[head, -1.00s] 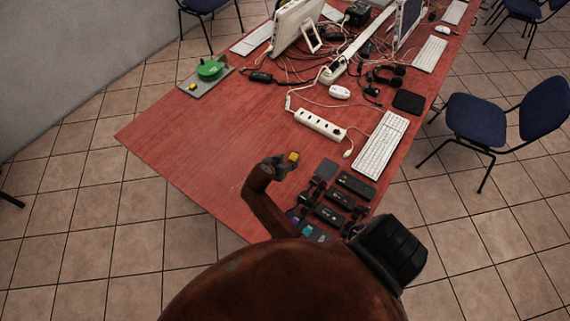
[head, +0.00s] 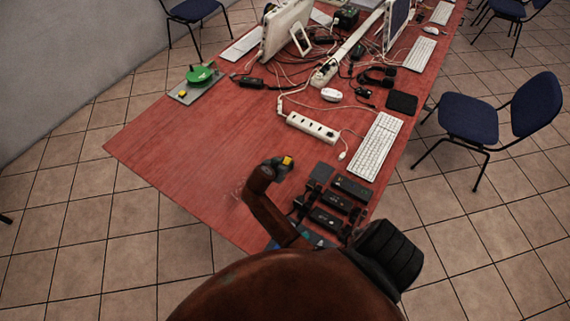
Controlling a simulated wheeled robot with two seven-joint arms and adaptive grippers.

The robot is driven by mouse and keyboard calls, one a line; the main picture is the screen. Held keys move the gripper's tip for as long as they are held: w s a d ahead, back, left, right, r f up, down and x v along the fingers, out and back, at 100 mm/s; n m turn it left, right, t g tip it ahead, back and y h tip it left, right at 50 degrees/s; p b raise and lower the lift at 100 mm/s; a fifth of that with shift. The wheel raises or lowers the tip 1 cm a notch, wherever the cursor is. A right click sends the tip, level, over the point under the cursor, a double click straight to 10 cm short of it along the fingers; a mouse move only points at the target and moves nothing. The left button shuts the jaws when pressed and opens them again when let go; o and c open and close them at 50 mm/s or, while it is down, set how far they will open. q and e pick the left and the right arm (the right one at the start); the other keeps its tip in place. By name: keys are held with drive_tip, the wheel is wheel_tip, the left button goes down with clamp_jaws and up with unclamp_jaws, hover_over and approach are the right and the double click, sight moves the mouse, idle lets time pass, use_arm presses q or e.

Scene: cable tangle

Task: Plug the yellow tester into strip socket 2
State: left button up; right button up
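The yellow tester (head: 287,161) is a small yellow block held at the tip of my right gripper (head: 283,165). The dark fingers appear closed around it, though they are small in the picture. The white power strip (head: 296,119) lies on the red table, up and to the right of the gripper, with a row of dark sockets. The tester is apart from the strip. The socket numbers are too small to read. My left gripper is not in view.
Black adapters (head: 352,188) lie in rows right of my arm. A green disc (head: 200,74) sits on a grey plate at left.

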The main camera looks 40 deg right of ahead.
clamp_jaws()
drive_tip(key=shift+r, duration=0.1)
drive_tip(key=shift+r+p, duration=2.8)
drive_tip(key=shift+r, duration=0.7)
drive_tip(key=shift+f, duration=0.1)
